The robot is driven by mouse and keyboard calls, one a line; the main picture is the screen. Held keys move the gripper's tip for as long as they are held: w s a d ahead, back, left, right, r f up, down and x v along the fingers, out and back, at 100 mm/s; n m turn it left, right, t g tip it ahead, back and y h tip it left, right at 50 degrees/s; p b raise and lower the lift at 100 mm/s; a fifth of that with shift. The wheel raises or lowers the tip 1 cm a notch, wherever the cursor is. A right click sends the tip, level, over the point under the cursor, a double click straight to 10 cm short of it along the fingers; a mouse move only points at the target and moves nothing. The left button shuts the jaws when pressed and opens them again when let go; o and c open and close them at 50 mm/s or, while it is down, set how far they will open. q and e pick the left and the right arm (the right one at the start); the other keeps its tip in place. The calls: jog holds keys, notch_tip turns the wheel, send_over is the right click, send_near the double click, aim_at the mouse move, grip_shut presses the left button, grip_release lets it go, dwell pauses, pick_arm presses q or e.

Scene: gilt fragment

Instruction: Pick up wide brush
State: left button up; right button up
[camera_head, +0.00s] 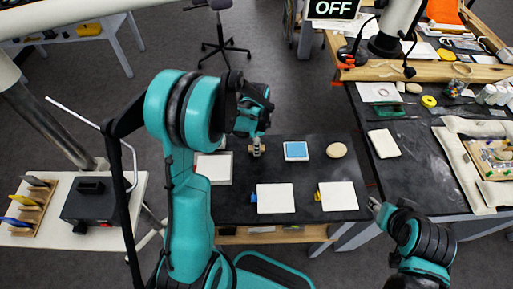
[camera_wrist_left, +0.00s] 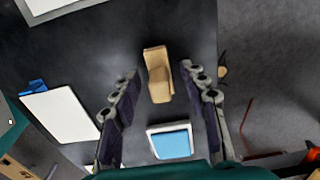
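A tan wooden piece, which looks like the wide brush (camera_wrist_left: 158,75), lies on the dark table in the left wrist view. It sits between the two fingers of my left gripper (camera_wrist_left: 160,72), with gaps on both sides. The fingers are open and do not touch it. In the head view my left gripper (camera_head: 256,138) is above the tan piece (camera_head: 257,150), mostly hiding it. My right gripper (camera_head: 375,207) is by the table's right front edge, away from the brush; its fingers are too small to read.
A blue pad in a white tray (camera_head: 296,158) lies right of the brush, with a round beige disc (camera_head: 336,150) beyond. White tiles (camera_head: 275,198) (camera_head: 338,196) lie nearer, with small blue and yellow items beside them. A pale square tray (camera_head: 214,168) is at left.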

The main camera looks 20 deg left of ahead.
pick_arm(q)
grip_shut()
jog(key=shift+r, duration=0.6)
notch_tip(320, 180, up, 3)
jog(key=shift+p, duration=0.8)
jog(key=w+d+r+p, duration=0.2)
jog(key=d+r, duration=0.4)
jog(key=d, duration=0.5)
jog(key=shift+d+r, duration=0.3)
jog(key=shift+r, duration=0.1)
jog(key=shift+c, duration=1.6)
grip_release()
grip_shut()
